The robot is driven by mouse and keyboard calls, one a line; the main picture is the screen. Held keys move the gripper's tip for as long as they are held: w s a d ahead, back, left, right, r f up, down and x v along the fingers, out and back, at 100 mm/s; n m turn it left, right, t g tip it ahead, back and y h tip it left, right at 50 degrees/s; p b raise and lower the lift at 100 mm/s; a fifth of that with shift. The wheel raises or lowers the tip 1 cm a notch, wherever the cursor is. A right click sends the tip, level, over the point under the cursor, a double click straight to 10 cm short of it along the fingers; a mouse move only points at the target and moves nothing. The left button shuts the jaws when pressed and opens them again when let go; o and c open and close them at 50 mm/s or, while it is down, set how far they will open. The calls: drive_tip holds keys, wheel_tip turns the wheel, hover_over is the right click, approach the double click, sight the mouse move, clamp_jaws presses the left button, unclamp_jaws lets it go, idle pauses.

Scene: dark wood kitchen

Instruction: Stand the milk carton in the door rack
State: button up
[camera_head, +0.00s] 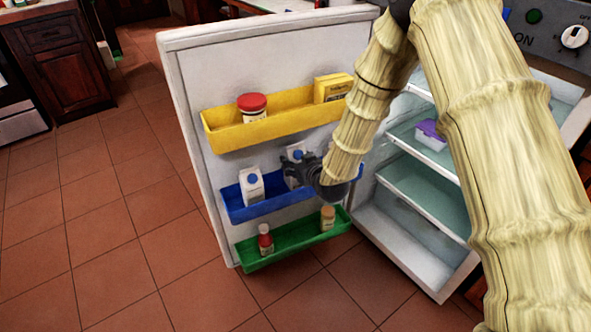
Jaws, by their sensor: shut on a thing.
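My gripper (293,172) is at the blue door rack (243,211), shut on a white milk carton (296,151) with a blue cap. The gripper hides most of this carton, so I cannot tell if its base touches the rack floor. It looks roughly upright. A second white carton (252,187) with a blue cap stands upright in the blue rack, to the left of my gripper.
The fridge door (190,80) is wide open. The yellow rack (225,138) above holds a red-lidded jar (252,107) and a yellow box (333,87). The green rack (290,241) below holds a red bottle (265,240) and a small jar (328,217). A purple-lidded container (430,134) sits on a fridge shelf.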

drive_tip(key=shift+w+a+f+b, duration=0.1)
drive_tip(key=shift+w+f+b, duration=0.05)
drive_tip(key=shift+f, duration=0.7)
drive_tip(key=shift+w+f+b, duration=0.1)
drive_tip(key=shift+f+b, duration=0.05)
drive_tip(key=shift+f, duration=0.65)
drive_tip(key=shift+f, duration=0.15)
drive_tip(key=o, duration=1.6)
drive_tip(key=shift+c, duration=0.2)
drive_tip(key=shift+s+r, duration=0.2)
drive_tip(key=p+v, duration=0.1)
drive_tip(key=v, duration=1)
drive_tip(key=shift+s, duration=0.25)
drive_tip(key=shift+d+r, duration=0.1)
drive_tip(key=shift+d, duration=0.15)
